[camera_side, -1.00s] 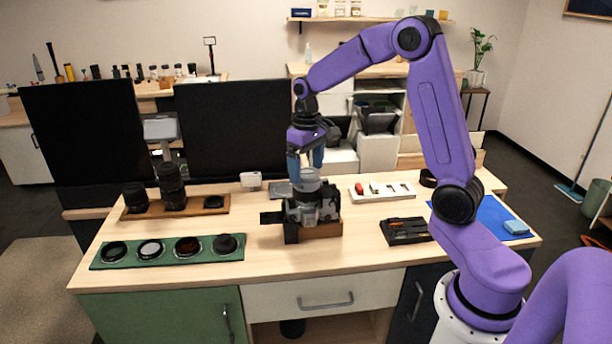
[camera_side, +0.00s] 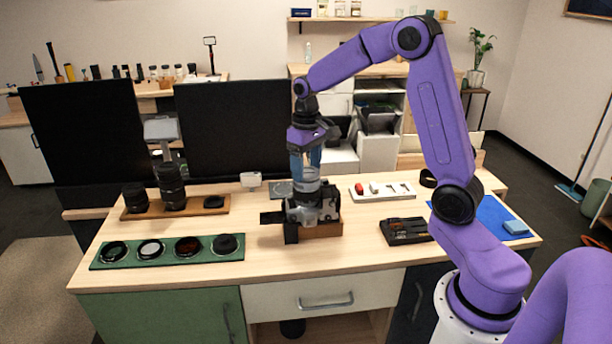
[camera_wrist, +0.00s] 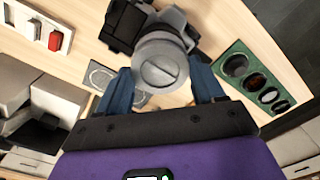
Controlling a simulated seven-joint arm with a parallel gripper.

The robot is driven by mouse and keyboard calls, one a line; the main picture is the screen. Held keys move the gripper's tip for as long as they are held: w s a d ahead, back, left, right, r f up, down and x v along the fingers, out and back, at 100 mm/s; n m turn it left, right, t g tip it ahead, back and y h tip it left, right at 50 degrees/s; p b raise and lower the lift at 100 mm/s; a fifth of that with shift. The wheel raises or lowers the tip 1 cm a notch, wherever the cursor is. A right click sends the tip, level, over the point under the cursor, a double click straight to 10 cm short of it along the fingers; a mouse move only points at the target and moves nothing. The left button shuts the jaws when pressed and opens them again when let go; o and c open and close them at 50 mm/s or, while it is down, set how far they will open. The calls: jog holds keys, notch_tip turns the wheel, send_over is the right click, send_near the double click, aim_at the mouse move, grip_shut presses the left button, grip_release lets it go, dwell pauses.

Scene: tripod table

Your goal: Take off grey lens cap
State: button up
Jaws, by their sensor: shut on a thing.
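The grey lens cap (camera_wrist: 160,65) sits on the upward-facing lens of the camera, a round disc with a ridge across it in the wrist view. The camera (camera_side: 311,212) stands on a wooden block near the middle of the table; its dark body (camera_wrist: 128,25) also shows in the wrist view. My gripper (camera_side: 306,172) points down over the lens. Its blue fingers (camera_wrist: 162,85) lie on both sides of the cap and are shut on it. The exact finger contact is partly hidden by the fingers and lens rim.
A green tray (camera_side: 170,262) with several round filters lies front left. A wooden tray (camera_side: 190,211) with two dark lenses stands behind it. A white tray (camera_side: 383,197) with small parts and a black tool tray (camera_side: 405,238) lie right. Bare tabletop lies between them.

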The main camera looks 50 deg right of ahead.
aim_at(307, 172)
jog(key=shift+r, duration=0.65)
jog(key=shift+r, duration=2.4)
